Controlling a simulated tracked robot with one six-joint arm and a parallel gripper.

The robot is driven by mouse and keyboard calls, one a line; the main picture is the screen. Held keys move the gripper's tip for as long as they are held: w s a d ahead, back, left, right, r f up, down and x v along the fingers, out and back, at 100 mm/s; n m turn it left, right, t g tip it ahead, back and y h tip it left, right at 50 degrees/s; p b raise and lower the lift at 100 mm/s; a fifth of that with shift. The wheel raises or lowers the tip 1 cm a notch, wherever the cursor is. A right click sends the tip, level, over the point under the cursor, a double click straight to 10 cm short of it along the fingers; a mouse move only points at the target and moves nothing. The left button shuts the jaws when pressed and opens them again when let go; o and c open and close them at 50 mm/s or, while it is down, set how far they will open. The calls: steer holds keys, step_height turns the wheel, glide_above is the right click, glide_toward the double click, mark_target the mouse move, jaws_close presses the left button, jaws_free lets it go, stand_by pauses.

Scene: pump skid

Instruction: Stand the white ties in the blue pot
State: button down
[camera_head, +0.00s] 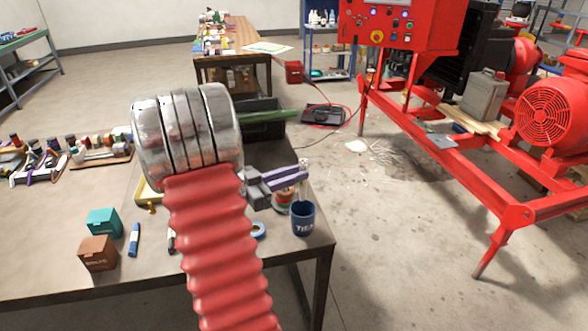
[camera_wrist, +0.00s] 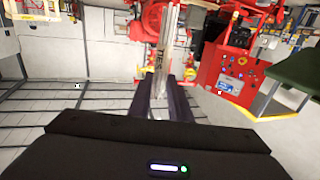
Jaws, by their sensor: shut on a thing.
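The blue pot (camera_head: 303,222), marked "TIES", stands upright near the right front corner of the bench. My gripper (camera_head: 302,176) is above the pot, its purple-grey fingers shut on the white ties (camera_head: 304,163). In the wrist view, the ties (camera_wrist: 166,50) stand as a pale upright bundle between the two dark fingers (camera_wrist: 162,88). The pot is not visible in the wrist view.
A blue tape roll (camera_head: 259,230) and a red-and-green round item (camera_head: 284,201) lie left of the pot. A teal box (camera_head: 103,222), a brown box (camera_head: 98,253) and a blue marker (camera_head: 134,240) are farther left. The bench edge is just right of the pot.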

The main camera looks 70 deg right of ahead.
step_height(320, 180, down, 8)
steer(key=shift+f, duration=0.25)
stand_by(1.0)
steer(key=c, duration=1.6)
jaws_free()
steer(key=shift+o, duration=0.2)
steer(key=v, duration=1.4)
steer(key=shift+d, duration=0.1)
